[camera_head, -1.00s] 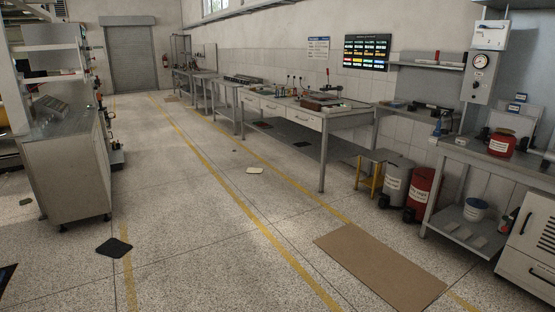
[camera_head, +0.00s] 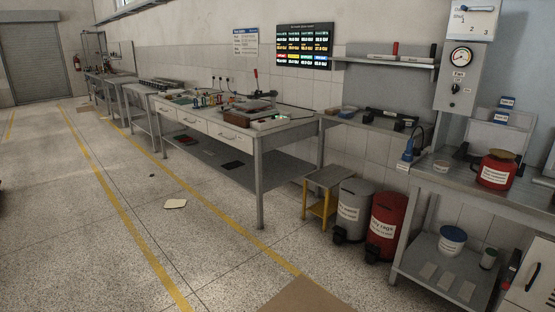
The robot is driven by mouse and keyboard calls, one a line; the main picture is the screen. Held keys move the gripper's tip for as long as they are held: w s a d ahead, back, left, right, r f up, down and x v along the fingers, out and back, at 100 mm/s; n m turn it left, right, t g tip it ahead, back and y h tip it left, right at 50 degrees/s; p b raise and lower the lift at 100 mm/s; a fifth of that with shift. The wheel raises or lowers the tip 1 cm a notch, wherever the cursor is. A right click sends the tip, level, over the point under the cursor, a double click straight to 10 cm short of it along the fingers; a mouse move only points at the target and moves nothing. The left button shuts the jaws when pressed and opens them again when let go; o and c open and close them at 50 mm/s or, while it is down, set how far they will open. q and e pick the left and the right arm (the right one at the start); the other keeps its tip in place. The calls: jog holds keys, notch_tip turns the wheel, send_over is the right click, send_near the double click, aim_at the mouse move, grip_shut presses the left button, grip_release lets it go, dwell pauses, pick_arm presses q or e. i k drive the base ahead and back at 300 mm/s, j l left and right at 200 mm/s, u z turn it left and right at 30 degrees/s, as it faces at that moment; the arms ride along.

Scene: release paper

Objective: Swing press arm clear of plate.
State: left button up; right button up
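A small device with an upright dark lever and a red part (camera_head: 256,84) stands on the long workbench (camera_head: 262,136). It may be the press, but it is too small to tell its arm from its plate. Beside it, near the bench's right end, lies a flat device with a green light (camera_head: 270,121). Neither of my grippers shows in the head view.
A yellow-legged stool (camera_head: 328,186), a grey bin (camera_head: 352,210) and a red bin (camera_head: 385,226) stand right of the bench. A metal table (camera_head: 455,172) holds a red container (camera_head: 496,170). A brown mat (camera_head: 300,298) lies in front.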

aim_at(272, 94)
jog(key=i, duration=2.95)
